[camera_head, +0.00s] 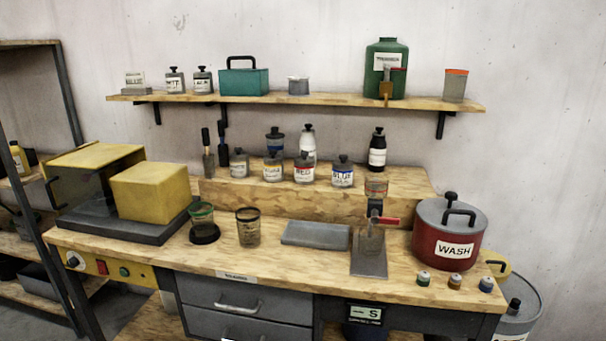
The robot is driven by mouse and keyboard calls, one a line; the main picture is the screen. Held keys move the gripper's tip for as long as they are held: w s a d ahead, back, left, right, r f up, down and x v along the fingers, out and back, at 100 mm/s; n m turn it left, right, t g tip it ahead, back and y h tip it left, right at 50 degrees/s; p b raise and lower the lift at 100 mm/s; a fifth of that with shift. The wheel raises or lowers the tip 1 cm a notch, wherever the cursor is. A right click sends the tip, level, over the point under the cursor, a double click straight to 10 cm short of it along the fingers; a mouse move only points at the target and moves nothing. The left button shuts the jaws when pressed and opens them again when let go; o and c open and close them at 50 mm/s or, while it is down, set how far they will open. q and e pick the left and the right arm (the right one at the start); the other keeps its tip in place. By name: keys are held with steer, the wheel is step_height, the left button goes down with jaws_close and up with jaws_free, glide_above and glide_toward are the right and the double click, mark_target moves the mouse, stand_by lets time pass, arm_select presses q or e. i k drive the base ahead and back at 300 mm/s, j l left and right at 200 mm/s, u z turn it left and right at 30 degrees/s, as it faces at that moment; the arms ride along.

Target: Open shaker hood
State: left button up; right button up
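The shaker stands at the left end of the wooden workbench. It has a dark grey base (125,229) with a yellow box (156,192) on it. Behind and left of this box is a yellow-topped hood (95,155) with a dark side face and a dark bar handle (51,193) at its left. I cannot tell from this view how far the hood is open. A yellow control panel (112,268) with a knob, a red button and a green button is on the bench front below. Neither of my grippers is in view.
The workbench (300,262) holds cups (248,228), a grey slab (316,234), a clamp stand (369,262) and a red WASH pot (448,238). Bottles stand on a wooden riser (300,200). A wall shelf (330,99) is above. A metal rack (66,95) stands close at the left.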

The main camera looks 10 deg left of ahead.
mark_target(95, 157)
steer(key=k+j, duration=0.15)
steer(key=j, duration=0.25)
steer(key=k+j, duration=0.15)
steer(key=j, duration=0.2)
steer(key=k+j, duration=0.2)
steer(key=j, duration=0.2)
steer(key=k+j, duration=0.15)
steer(key=j, duration=0.25)
steer(key=k+j, duration=0.15)
steer(key=j, duration=0.2)
steer(key=i+j, duration=0.15)
steer(key=j, duration=0.15)
steer(key=i+j, duration=0.15)
steer(key=j, duration=0.15)
steer(key=i+j, duration=0.15)
steer(key=j, duration=0.15)
